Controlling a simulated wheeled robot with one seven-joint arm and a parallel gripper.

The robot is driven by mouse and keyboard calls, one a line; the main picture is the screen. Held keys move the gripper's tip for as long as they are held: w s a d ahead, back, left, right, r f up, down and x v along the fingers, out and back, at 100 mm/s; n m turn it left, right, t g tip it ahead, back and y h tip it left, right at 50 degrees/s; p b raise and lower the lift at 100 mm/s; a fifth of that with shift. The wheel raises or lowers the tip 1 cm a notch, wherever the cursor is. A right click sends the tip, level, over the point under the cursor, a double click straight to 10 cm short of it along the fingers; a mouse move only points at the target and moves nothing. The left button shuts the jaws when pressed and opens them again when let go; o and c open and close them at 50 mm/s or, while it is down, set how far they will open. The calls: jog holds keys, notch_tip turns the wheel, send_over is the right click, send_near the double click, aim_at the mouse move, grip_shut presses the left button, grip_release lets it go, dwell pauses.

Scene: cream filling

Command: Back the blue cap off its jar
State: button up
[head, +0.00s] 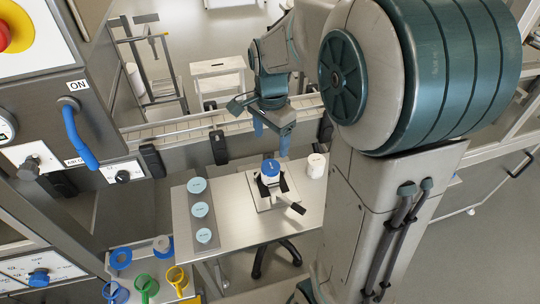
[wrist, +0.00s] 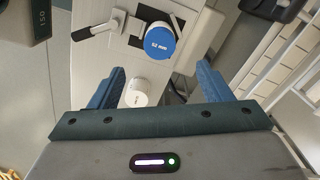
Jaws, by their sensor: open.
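The blue cap (head: 270,168) sits on top of its jar, which stands clamped in a small fixture (head: 262,189) on the steel table. In the wrist view the cap (wrist: 161,44) shows from above, marked "52 mm", with the dark clamp jaws around the jar below it. Most of the jar is hidden by the cap and clamp. My gripper (head: 272,139) is open and empty. It hangs above and behind the cap, apart from it. In the wrist view its two blue fingers (wrist: 158,85) are spread, with the cap beyond their tips.
A white jar (head: 316,165) stands right of the fixture, also in the wrist view (wrist: 139,92). Several light-blue discs (head: 200,209) lie in a strip at the table's left. A conveyor (head: 185,130) runs behind. A clamp lever (head: 297,208) sticks out at front right.

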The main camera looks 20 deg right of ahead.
aim_at(271, 165)
notch_tip(271, 165, down, 9)
jog(key=shift+f, duration=0.15)
dwell(0.4)
jog(key=c, duration=1.1)
jog(key=shift+o, duration=0.7)
jog(key=shift+c, duration=0.3)
jog(key=n, duration=0.5)
jog(key=shift+n+b, duration=0.3)
jog(key=shift+b, duration=0.1)
jog(key=shift+n, duration=0.3)
